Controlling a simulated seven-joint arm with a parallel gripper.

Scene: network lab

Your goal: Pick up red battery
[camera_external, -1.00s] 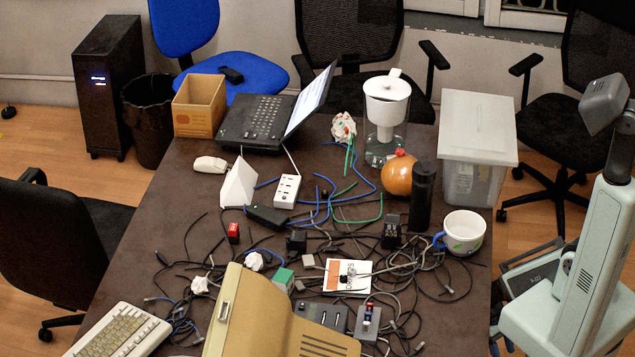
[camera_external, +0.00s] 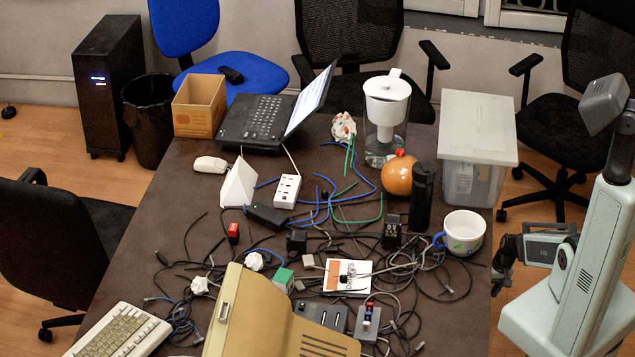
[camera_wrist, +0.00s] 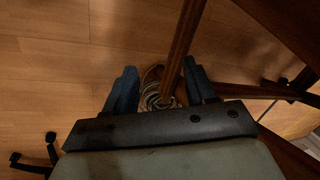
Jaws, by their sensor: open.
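The red battery (camera_external: 234,232) is a small red block standing on the dark table, left of the middle, among loose cables. My gripper (camera_external: 499,262) is at the table's right edge in the external view, far to the right of the battery and beyond the white mug. In the wrist view my gripper (camera_wrist: 161,78) shows two bluish fingers spread apart with nothing held between them. That view looks down at the wooden floor and does not show the battery.
Tangled cables cover the table's middle. A mug (camera_external: 463,233), a black cylinder (camera_external: 422,196), an orange ball (camera_external: 398,177) and a black adapter (camera_external: 391,231) stand between my gripper and the battery. A beige device (camera_external: 245,310) is in front of the battery.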

